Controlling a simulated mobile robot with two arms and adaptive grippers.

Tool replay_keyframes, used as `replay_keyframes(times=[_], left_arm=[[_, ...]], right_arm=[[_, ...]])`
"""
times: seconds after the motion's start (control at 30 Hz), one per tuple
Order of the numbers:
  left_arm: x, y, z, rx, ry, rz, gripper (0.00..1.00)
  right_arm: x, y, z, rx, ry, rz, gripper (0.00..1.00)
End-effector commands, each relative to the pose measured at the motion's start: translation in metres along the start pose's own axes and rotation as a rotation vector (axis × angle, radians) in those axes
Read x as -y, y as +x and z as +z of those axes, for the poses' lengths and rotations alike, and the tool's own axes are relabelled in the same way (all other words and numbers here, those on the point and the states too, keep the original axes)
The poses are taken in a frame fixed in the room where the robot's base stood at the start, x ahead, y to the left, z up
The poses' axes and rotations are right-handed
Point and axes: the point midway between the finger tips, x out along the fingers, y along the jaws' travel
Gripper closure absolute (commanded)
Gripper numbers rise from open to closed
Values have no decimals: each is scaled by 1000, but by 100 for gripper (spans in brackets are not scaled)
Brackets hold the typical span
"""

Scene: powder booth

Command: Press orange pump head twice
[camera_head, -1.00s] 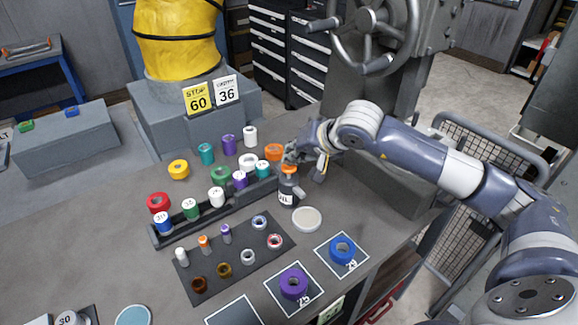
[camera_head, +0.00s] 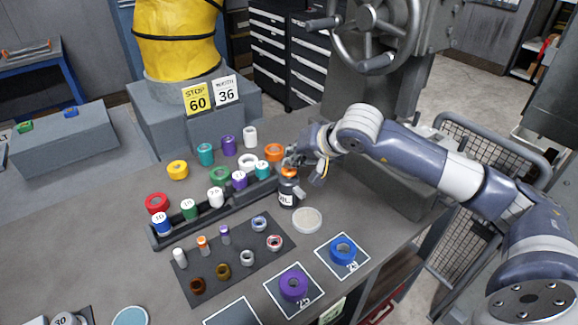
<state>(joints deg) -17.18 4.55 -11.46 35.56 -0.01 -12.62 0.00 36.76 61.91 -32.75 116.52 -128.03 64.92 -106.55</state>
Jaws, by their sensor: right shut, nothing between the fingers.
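A dark bottle (camera_head: 286,194) with a pale label and an orange pump head (camera_head: 288,172) stands upright on the grey table, at the right end of the black rack. My right gripper (camera_head: 291,160) is shut and empty, right at the top of the pump head. Its fingers partly hide the orange top, and I cannot tell exactly whether they touch it. My left gripper is not in view.
The black rack (camera_head: 180,237) with several capped spools runs left of the bottle. A pale round disc (camera_head: 307,220) lies just in front. A dark mat (camera_head: 232,280) holds small spools, and a blue roll (camera_head: 342,250) and a purple roll (camera_head: 293,285) lie on marked squares.

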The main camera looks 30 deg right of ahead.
Motion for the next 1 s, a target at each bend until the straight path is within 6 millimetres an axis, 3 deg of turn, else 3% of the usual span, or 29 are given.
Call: replay_keyframes(times=[0.63, 1.0], left_arm=[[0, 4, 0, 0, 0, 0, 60], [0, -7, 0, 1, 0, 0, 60]], right_arm=[[-3, 3, 4, 5, 0, 3, 100], [8, -10, -7, 4, 0, 1, 100]])
